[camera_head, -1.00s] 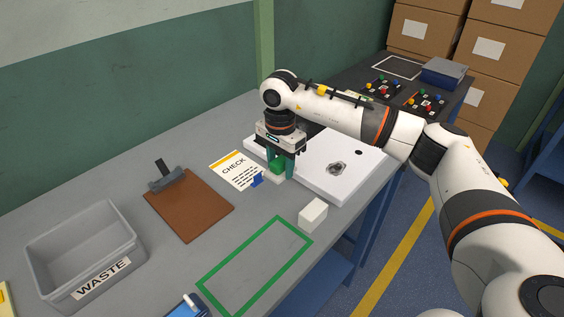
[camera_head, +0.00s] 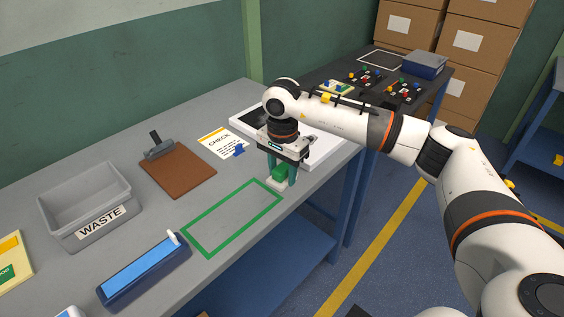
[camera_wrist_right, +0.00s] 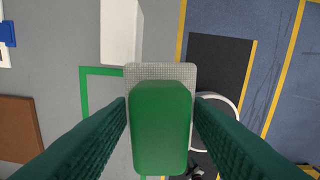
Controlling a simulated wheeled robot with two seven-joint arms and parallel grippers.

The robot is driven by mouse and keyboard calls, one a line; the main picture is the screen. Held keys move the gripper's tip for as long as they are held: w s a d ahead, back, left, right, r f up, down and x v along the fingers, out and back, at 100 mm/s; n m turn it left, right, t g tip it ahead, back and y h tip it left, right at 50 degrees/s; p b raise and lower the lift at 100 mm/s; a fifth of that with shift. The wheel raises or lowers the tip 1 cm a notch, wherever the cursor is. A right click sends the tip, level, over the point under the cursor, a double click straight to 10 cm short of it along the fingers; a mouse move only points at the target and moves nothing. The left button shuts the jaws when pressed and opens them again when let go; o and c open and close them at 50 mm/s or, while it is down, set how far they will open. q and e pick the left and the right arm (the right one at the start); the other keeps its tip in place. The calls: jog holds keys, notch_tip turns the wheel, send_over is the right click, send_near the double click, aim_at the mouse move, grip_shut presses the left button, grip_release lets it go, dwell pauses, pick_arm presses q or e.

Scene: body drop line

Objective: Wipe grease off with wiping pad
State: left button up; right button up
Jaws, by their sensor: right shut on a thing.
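My right gripper (camera_head: 279,176) is shut on the green handle (camera_wrist_right: 160,125) of the wiping pad. The pad's pale grey, textured base (camera_wrist_right: 160,71) shows beyond the handle in the right wrist view. The gripper holds the pad upright near the right corner of the green outline (camera_head: 228,244), close to the table's front edge. The white panel (camera_head: 325,148) lies behind the gripper, partly covered by my right arm. The dark grease spot on it is hidden now. My left gripper is not in view.
A white block (camera_wrist_right: 121,32) lies beside the pad. The green outline's inside is clear.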

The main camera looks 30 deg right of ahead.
aim_at(283, 186)
jog(key=s+f, duration=0.1)
jog(key=a+f+n, duration=0.1)
jog(key=s+f+n, duration=0.1)
jog(key=f, duration=0.1)
jog(key=shift+s+a, duration=0.2)
jog(key=shift+s, duration=0.15)
jog(key=s+a+f+n, duration=0.3)
jog(key=s+f+n, duration=0.2)
jog(key=s, duration=0.3)
jog(key=s+a+f+n, duration=0.3)
jog(key=s+f+n, duration=0.3)
jog(key=s+f, duration=0.2)
jog(key=shift+s+a+f, duration=0.2)
jog(key=shift+s+a, duration=0.1)
jog(key=shift+s, duration=0.1)
